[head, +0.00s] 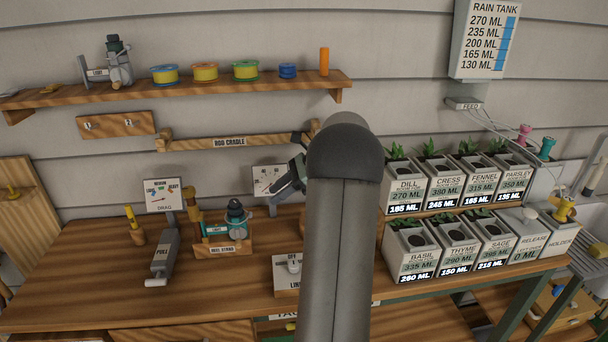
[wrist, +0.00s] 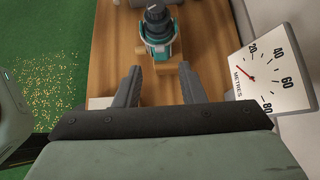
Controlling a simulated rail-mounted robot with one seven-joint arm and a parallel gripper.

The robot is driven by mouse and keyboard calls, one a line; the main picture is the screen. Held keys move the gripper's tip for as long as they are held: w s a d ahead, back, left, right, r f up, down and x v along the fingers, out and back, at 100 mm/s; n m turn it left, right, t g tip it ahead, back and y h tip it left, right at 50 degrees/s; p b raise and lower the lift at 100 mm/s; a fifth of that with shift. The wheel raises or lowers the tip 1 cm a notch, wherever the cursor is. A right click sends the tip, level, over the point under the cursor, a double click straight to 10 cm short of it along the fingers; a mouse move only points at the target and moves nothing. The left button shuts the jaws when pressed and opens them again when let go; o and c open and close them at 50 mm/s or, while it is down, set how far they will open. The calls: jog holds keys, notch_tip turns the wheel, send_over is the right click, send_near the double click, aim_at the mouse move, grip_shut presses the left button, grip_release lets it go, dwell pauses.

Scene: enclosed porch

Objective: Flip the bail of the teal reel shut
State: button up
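The teal reel (head: 236,217) sits on the wooden reel stand (head: 227,246) on the bench in the head view. It has a dark spool on top and teal body parts. In the wrist view the teal reel (wrist: 158,30) is at the top centre, beyond my fingertips and apart from them. Its bail is too small to make out, so I cannot tell its position. My gripper (wrist: 160,80) is open and empty, with one dark finger on each side. In the head view my arm hides most of the gripper.
A metres dial (wrist: 270,78) stands close to the right of my gripper. Left of the reel are a drag sign (head: 163,195) and a pull lever (head: 165,257). Planter pots (head: 408,187) fill the right side. A shelf (head: 190,90) holds line spools and another reel (head: 118,65).

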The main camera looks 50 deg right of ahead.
jog(key=v, duration=0.9)
jog(key=shift+s+r, duration=0.2)
jog(key=shift+d, duration=0.1)
